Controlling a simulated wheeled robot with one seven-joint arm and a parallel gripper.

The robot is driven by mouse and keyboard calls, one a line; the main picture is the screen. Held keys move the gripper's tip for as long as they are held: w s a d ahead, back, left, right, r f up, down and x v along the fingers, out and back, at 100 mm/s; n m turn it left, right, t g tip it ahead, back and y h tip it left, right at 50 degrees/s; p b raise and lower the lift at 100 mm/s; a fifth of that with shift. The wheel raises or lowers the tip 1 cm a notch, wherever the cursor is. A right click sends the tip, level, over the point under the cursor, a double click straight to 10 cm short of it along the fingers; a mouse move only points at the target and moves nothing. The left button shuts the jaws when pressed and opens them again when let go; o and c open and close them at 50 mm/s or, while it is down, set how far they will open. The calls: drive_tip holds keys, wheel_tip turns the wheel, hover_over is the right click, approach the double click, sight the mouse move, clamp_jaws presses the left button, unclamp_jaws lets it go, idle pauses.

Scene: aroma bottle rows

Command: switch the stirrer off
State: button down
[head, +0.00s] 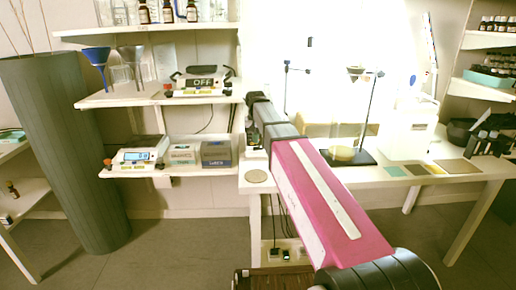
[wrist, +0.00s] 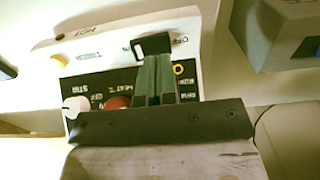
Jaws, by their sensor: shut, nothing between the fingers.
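In the wrist view the stirrer's front panel (wrist: 100,85) fills the upper left, its lettering upside down. A black switch (wrist: 152,45) sits between the ON and OFF labels. A red knob (wrist: 118,102) and a white knob (wrist: 75,107) are lower on the panel. My gripper (wrist: 155,58) is shut and empty, its green-grey fingers pointing at the switch with the tips right at its near edge. I cannot tell whether they touch it. In the head view my arm hides most of this spot, and the fingers cannot be made out.
A grey box (wrist: 285,35) stands to the right of the stirrer in the wrist view. In the head view, shelves at left hold a device with an OFF sign (head: 202,83), a scale (head: 140,157) and boxes (head: 216,152). A stand with a black base (head: 350,158) is on the bench.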

sight(256, 148)
drive_tip(key=shift+r, duration=2.25)
